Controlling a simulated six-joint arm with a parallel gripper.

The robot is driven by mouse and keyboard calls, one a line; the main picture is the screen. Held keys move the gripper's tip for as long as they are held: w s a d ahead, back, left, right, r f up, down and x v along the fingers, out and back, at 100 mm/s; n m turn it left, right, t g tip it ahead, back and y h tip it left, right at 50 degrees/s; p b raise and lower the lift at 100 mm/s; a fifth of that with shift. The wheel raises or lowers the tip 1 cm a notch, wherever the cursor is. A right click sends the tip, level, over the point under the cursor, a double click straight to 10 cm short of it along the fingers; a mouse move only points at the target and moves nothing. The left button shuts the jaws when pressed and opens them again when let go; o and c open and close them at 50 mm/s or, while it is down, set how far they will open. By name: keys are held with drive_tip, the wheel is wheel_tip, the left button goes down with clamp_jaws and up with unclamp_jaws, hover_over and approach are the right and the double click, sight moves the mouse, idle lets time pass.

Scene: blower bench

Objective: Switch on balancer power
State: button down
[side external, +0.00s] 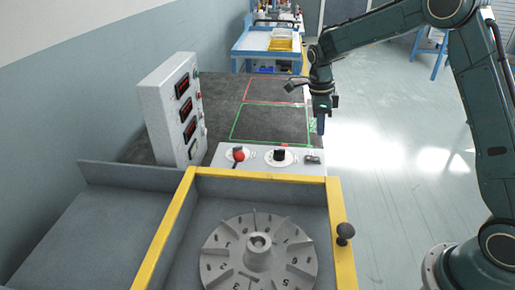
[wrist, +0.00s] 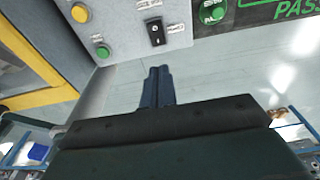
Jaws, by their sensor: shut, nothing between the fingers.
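A black rocker switch (wrist: 156,32) with small white marks sits on a light grey panel in the wrist view; its label is too blurred to read. My gripper (wrist: 158,72) is shut and empty, its dark blue fingertips below the rocker in the picture and apart from the panel. In the side view my gripper (side external: 320,126) hangs pointing down, just beyond the right end of the balancer's control panel (side external: 260,169). I cannot tell whether the rocker is on or off. The red displays (side external: 183,86) on the upright box appear lit.
A red-ball lever (side external: 238,156) and black knob (side external: 279,155) top the panel. A finned rotor (side external: 258,262) lies inside the yellow-edged guard (side external: 342,262).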

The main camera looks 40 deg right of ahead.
drive_tip(key=r, duration=0.5)
drive_tip(key=shift+s+d+r, duration=0.25)
drive_tip(key=shift+r, duration=0.1)
drive_tip(key=s+a+r+n+t, duration=0.2)
drive_tip(key=s+r+n, duration=0.3)
drive_tip(key=s+n, duration=0.15)
drive_tip(key=s+a+r+n+t, duration=0.1)
drive_tip(key=s+a+r+n, duration=0.2)
drive_tip(key=s+r+n, duration=0.3)
drive_tip(key=s+a+f+n+t, duration=0.1)
drive_tip(key=s+a+n, duration=0.1)
drive_tip(key=s+n, duration=0.5)
drive_tip(key=s+a+f+n+t+y, duration=0.1)
drive_tip(key=s+a+n+t, duration=0.1)
drive_tip(key=s+n, duration=0.5)
drive_tip(key=shift+s+t, duration=0.3)
drive_tip(key=shift+s, duration=0.9)
drive_tip(key=shift+n, duration=0.25)
